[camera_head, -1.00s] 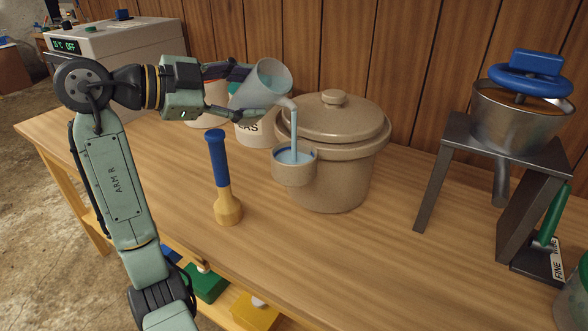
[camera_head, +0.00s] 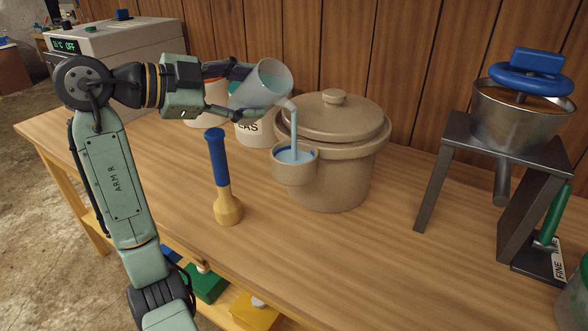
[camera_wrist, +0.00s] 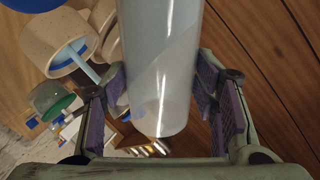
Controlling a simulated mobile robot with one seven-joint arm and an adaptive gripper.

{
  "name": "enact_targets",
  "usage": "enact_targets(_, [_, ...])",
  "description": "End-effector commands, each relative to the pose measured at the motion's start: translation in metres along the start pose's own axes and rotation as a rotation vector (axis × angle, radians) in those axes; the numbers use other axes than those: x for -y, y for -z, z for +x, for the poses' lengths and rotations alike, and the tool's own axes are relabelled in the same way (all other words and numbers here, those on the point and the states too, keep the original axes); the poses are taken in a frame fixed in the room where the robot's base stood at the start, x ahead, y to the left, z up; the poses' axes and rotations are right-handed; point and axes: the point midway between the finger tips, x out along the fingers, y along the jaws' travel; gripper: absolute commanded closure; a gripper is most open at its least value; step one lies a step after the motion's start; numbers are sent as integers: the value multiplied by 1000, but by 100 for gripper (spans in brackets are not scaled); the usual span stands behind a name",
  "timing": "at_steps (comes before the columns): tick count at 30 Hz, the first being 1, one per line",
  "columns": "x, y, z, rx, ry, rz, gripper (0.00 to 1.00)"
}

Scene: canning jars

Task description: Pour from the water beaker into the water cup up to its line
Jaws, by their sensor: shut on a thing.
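My gripper (camera_head: 232,93) is shut on the water beaker (camera_head: 270,82), a clear glass vessel. The beaker is tilted to the right, and a pale blue stream (camera_head: 294,127) falls from its lip. The stream lands in the water cup (camera_head: 295,169), a beige cup joined to or against the side of the large crock. Pale blue water shows inside the cup below a dark blue band near its rim. In the wrist view the beaker (camera_wrist: 160,65) sits between the two finger pads, and the cup (camera_wrist: 60,42) with the stream is at upper left.
The lidded crock (camera_head: 340,170) stands right behind the cup. A blue and yellow pestle-like tool (camera_head: 221,180) stands in front. White canisters (camera_head: 256,133) are behind the gripper. A metal strainer on a stand (camera_head: 510,118) is at right. The front middle table is clear.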

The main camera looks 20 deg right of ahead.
Motion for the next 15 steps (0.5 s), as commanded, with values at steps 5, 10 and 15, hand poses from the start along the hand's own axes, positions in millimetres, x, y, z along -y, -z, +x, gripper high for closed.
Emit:
enact_targets(5, [0,0,0,1,1,4,98])
enact_targets(10, [0,0,0,1,1,4,98])
enact_targets(15, [3,2,-1,-24,1,-53,98])
